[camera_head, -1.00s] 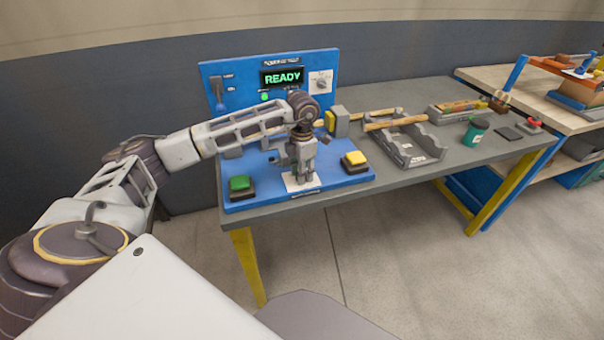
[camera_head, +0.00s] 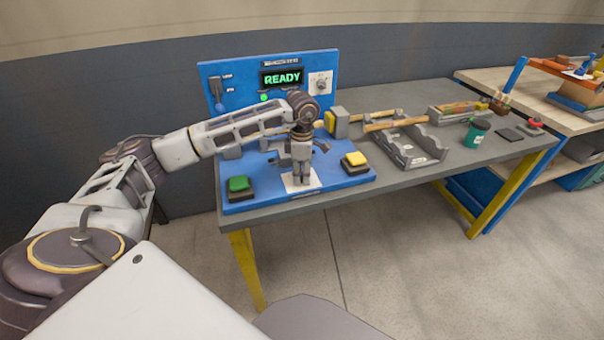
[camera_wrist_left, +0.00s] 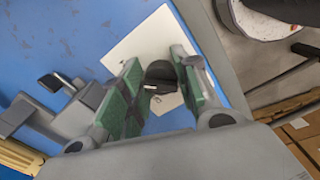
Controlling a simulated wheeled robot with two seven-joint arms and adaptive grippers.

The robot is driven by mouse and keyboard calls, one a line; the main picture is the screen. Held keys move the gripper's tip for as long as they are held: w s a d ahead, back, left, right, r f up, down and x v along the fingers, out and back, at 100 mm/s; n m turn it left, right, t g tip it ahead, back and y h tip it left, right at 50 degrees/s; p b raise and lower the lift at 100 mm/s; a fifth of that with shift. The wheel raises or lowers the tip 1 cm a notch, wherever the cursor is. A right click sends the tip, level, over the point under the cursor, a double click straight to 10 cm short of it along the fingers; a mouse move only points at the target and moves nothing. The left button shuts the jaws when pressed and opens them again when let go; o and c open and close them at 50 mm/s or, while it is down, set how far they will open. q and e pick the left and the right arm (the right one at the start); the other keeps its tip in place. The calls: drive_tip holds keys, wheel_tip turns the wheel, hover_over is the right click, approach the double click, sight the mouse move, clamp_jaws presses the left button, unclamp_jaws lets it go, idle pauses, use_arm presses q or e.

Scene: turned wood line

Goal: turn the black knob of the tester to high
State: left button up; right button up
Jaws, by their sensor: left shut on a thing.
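The blue tester (camera_head: 330,178) stands at the left end of the grey table, its upright panel reading READY on a screen (camera_head: 283,78). My left gripper (camera_head: 302,180) points down at the white plate (camera_head: 291,187) on the tester's base, between the green and yellow buttons. In the left wrist view the round black knob (camera_wrist_left: 160,72), with a pale mark, sits between the green finger pads, and the gripper (camera_wrist_left: 158,80) is shut on it. The knob is hidden by the gripper in the head view. The plate's markings are mostly covered. My right gripper is not in view.
A green button (camera_head: 239,184) is left of the gripper and a yellow button (camera_head: 356,159) right of it. A grey tray (camera_head: 412,150), a green jar (camera_head: 477,132) and hammers lie further right. The floor in front is clear.

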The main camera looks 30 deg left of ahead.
sight(302, 172)
use_arm(q)
drive_tip(key=o, duration=1)
drive_tip(key=shift+r, duration=0.1)
drive_tip(key=shift+r, duration=5.9)
drive_tip(key=shift+f, duration=0.1)
